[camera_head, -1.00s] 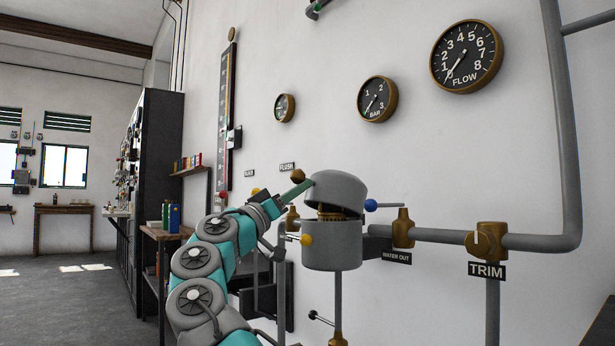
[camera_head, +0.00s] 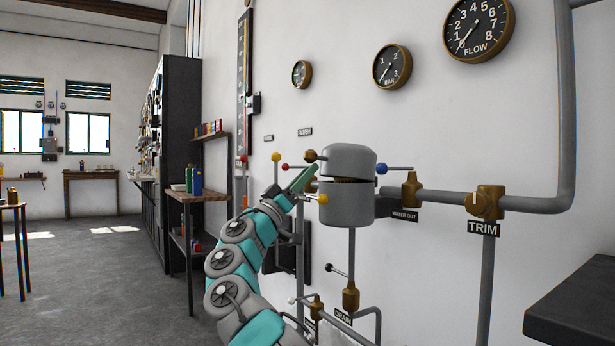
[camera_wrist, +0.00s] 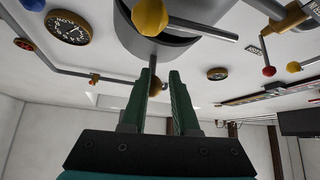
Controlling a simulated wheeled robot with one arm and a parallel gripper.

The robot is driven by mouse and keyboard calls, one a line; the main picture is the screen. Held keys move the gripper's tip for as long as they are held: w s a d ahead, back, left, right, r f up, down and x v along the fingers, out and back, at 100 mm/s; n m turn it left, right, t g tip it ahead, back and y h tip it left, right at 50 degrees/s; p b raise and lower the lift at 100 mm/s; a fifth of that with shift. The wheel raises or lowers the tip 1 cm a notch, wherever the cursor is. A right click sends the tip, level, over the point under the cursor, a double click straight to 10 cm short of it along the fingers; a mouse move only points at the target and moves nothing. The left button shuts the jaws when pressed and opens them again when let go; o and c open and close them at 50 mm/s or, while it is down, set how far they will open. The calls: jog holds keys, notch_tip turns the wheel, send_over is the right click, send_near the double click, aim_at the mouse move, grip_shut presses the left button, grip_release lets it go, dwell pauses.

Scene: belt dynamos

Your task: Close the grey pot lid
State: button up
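The grey pot (camera_head: 346,207) is mounted on the wall pipework. Its grey lid (camera_head: 349,158) sits over it slightly raised, with a narrow dark gap and a bit of brass between them. A brass knob (camera_head: 310,156) sticks out at the lid's left side. My gripper (camera_head: 312,172) is at that knob, with a green finger slanting up to just below it. In the wrist view, the two green fingers of my gripper (camera_wrist: 161,76) stand apart, and the brass knob (camera_wrist: 156,88) shows between them on a thin rod. I cannot tell whether they touch it.
A yellow-knobbed lever (camera_head: 323,199) is on the pot's left, close to my wrist. A blue-knobbed lever (camera_head: 382,169) is on its right. Red (camera_head: 286,167) and yellow (camera_head: 276,157) knobs stand left of my gripper. A dark tabletop (camera_head: 580,310) is at lower right.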

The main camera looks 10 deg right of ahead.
jog(key=o, duration=0.5)
jog(key=shift+d, duration=0.25)
jog(key=shift+o, duration=0.2)
jog(key=shift+s, duration=0.1)
jog(key=b+v, duration=0.2)
jog(key=v, duration=0.5)
jog(key=shift+a+f, duration=0.2)
jog(key=shift+a, duration=0.1)
jog(key=shift+s, duration=0.15)
